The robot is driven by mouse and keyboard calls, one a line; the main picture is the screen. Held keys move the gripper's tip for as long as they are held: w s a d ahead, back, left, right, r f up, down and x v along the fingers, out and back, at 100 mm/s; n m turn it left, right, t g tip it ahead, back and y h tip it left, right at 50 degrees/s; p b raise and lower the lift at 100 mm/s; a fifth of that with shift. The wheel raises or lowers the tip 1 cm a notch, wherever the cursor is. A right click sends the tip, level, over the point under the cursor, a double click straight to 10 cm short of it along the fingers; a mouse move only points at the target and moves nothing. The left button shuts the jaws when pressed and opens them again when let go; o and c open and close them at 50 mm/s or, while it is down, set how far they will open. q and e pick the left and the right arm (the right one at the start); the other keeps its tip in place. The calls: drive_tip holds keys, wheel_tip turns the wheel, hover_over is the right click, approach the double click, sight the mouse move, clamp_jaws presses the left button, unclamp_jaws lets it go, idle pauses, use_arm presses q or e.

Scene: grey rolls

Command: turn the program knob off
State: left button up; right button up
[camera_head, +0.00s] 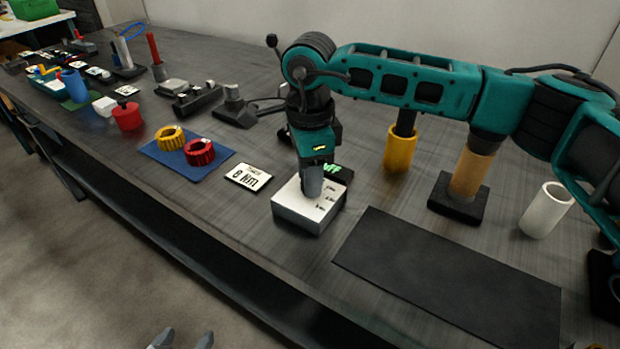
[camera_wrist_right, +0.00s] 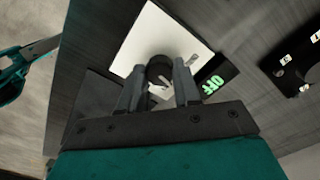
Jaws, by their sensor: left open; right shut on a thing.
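The program knob (camera_wrist_right: 158,72) is a dark round knob on top of a white-topped box (camera_head: 292,208), with small printed marks beside it. My right gripper (camera_head: 312,190) reaches down from above and is shut on the knob; its two fingers also show either side of it in the right wrist view (camera_wrist_right: 158,84). The fingers hide much of the knob in the head view. A small black display (camera_wrist_right: 214,82) with green letters reading "OFF" stands beside the box. My left gripper (camera_head: 182,340) is open and empty at the bottom edge of the head view, off the table.
A white card (camera_head: 248,177) reading "8 Nm" lies left of the box. A blue mat (camera_head: 218,157) with yellow and red rings lies beyond it. A dark mat (camera_head: 450,275) lies to the right. Yellow, tan and white cylinders stand behind, under my right arm.

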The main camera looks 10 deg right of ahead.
use_arm(q)
drive_tip(key=shift+s+f, duration=0.1)
drive_tip(key=shift+f, duration=0.5)
use_arm(e)
drive_tip(key=shift+n, duration=0.8)
use_arm(q)
drive_tip(key=shift+s+f+b, duration=0.15)
drive_tip(key=shift+b, duration=0.15)
use_arm(e)
drive_tip(key=o, duration=1.1)
drive_tip(key=shift+c, duration=0.2)
use_arm(q)
drive_tip(key=shift+a+r+p, duration=0.1)
drive_tip(key=shift+r+p, duration=0.65)
drive_tip(key=shift+r, duration=0.05)
use_arm(e)
wheel_tip(320, 180, up, 13)
